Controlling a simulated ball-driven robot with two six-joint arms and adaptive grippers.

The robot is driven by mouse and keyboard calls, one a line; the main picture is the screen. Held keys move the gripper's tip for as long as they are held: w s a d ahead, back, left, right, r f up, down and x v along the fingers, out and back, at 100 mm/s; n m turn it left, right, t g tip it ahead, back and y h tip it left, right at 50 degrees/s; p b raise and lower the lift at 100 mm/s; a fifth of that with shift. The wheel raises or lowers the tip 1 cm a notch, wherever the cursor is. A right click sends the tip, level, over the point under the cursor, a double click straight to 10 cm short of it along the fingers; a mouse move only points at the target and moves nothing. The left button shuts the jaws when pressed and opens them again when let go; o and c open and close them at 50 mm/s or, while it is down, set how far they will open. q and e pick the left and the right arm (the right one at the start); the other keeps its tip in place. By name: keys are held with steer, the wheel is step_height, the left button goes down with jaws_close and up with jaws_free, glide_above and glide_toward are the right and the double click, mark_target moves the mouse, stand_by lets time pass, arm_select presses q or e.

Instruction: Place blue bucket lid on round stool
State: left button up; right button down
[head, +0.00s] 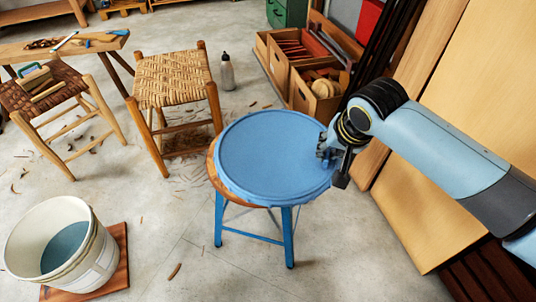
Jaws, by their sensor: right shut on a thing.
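The blue bucket lid (275,155) is a large round disc with a raised rim. It lies over the seat of the round stool (214,172), which has a wooden top and blue metal legs. The lid covers most of the seat; a strip of brown wood shows at the left and front edge. I cannot tell whether the lid rests fully on the seat or sits slightly above it. My right gripper (328,155) is shut on the lid's right edge. My left gripper is out of view.
A white bucket (100,262) stands on a wooden board (122,240) at lower left. Two woven-seat stools (172,78) stand behind left, and wooden crates (318,104) behind right. Large boards (440,170) lean at the right. The floor in front of the round stool is clear.

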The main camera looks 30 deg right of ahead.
mark_target(307, 148)
steer(key=w+f+b, duration=0.1)
steer(key=w, duration=0.1)
steer(key=w+f, duration=0.1)
steer(key=f, duration=0.1)
steer(key=shift+w+a+b, duration=0.35)
steer(key=shift+a, duration=0.05)
steer(key=shift+w+a+f+b, duration=0.15)
steer(key=shift+w+f+b, duration=0.2)
steer(key=shift+w, duration=0.25)
steer(key=shift+w+a+f+b, duration=0.2)
steer(key=shift+w+f, duration=0.15)
steer(key=shift+w, duration=0.2)
steer(key=w, duration=0.1)
steer(key=w+f+b, duration=0.1)
steer(key=w+a+f, duration=0.1)
steer(key=w, duration=0.1)
steer(key=shift+f+b, duration=0.2)
steer(key=shift+b, duration=0.2)
steer(key=shift+w, duration=0.3)
step_height(307, 148, down, 4)
steer(key=shift+f+b, duration=0.1)
steer(key=shift+b, duration=1.05)
